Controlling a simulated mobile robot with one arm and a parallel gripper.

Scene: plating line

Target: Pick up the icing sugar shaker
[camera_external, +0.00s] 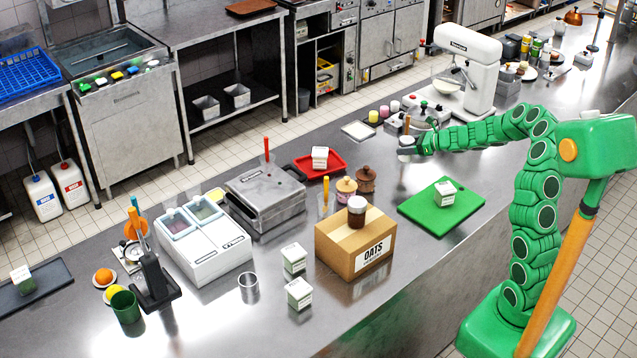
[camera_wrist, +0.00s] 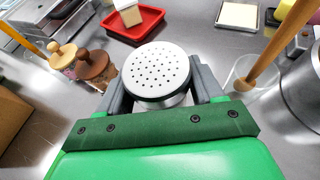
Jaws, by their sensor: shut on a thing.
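The icing sugar shaker (camera_wrist: 158,72) has a round white top with many small dark holes. It sits between the two grey fingers of my gripper (camera_wrist: 155,95) in the wrist view. My gripper is shut on it. In the external view my gripper (camera_external: 415,146) is over the counter, left of the white mixer, and the pale shaker (camera_external: 405,150) shows small at its end. The shaker's lower body is mostly hidden by the fingers and its own top. I cannot tell whether its base touches the counter.
A clear container with a wooden handle (camera_wrist: 245,85) stands close on the right. Two wooden-lidded jars (camera_wrist: 94,64) stand on the left. A red tray (camera_external: 320,166) and a green board (camera_external: 425,210) lie nearby. The white mixer (camera_external: 465,65) stands behind.

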